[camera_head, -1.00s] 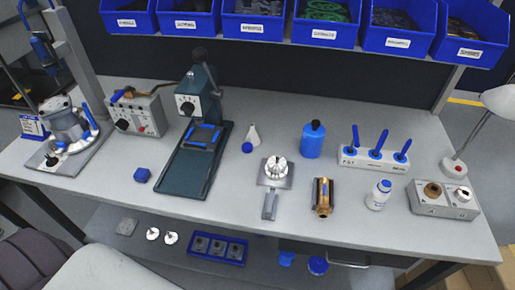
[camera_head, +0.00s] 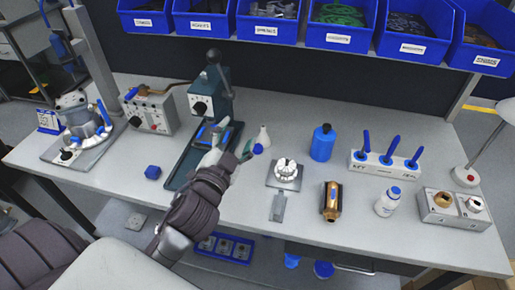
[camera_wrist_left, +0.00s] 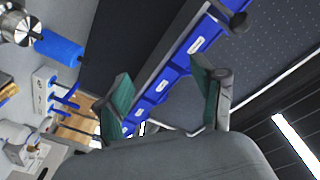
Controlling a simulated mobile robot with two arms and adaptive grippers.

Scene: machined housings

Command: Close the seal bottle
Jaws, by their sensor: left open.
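No bottle in view is clearly marked as the seal bottle. A small white cone-shaped bottle (camera_head: 263,137) stands mid-bench, with a round blue piece (camera_head: 257,149) just in front of it; whether they touch is unclear. A white bottle with a blue top (camera_head: 387,202) stands farther right. A blue bottle with a black cap (camera_head: 322,142) stands between them and also shows in the left wrist view (camera_wrist_left: 60,48). My left gripper (camera_head: 232,145) is open and empty, left of the cone-shaped bottle in the picture. Its spread green-padded fingers (camera_wrist_left: 164,98) show in the wrist view. My right gripper is out of view.
The dark green press (camera_head: 190,150) stands behind my left gripper. A fixture with a white toothed part (camera_head: 287,172), a brass cylinder (camera_head: 331,201) and a rack with blue-handled tools (camera_head: 385,165) stand to the right. Blue bins (camera_head: 332,28) hang above. The front right edge is mostly clear.

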